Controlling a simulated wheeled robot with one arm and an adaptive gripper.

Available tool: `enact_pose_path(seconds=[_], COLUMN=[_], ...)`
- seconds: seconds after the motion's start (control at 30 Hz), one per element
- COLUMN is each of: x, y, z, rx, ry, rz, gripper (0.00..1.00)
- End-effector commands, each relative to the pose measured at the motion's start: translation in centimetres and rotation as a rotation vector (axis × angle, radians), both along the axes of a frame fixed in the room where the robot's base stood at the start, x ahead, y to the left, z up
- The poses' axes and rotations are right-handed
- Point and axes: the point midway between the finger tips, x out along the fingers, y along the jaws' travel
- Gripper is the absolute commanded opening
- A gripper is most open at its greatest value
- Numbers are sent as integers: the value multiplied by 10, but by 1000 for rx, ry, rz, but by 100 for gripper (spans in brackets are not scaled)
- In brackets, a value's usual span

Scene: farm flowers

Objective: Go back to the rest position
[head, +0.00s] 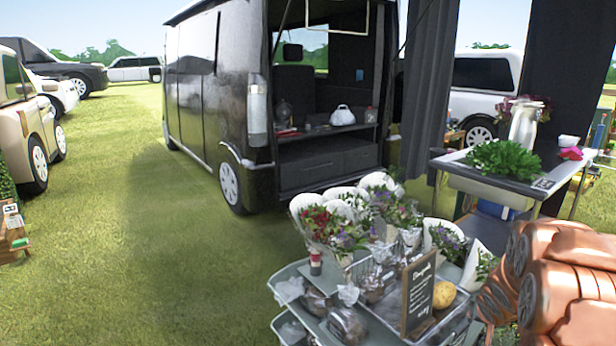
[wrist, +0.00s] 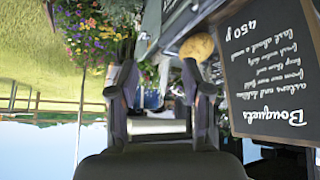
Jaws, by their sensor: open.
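My gripper (wrist: 159,78) shows in the wrist view, whose picture is upside down. Its two dark fingers stand apart with nothing held between them. Beyond them are a yellow round fruit or potato (wrist: 197,47) and a black chalkboard sign (wrist: 268,70) reading "Bouquets". In the head view, copper-coloured links of my arm fill the lower right, and the gripper itself is hidden there. The same sign (head: 418,293) and yellow item (head: 444,294) stand on a grey cart (head: 292,287) with wrapped bouquets (head: 335,222), just left of the arm.
A table with greens (head: 502,158) stands behind the arm. An open black van (head: 205,95) is parked behind the cart. Cars (head: 33,120) stand at the far left, and a small wooden stand (head: 12,236) is at the left edge. The grass (head: 130,240) between is clear.

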Motion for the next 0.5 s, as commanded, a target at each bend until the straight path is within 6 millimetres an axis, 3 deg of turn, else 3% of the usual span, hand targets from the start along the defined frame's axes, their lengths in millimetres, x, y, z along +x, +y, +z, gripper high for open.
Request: enact_pose_path(seconds=[0.03, 0.27, 0.5], x=[-7, -58, -125], y=[13, 67, 134], z=[11, 38, 58], rx=[-14, -34, -3], ry=[29, 195, 375], rz=[4, 19, 76], gripper=[49, 49, 49])
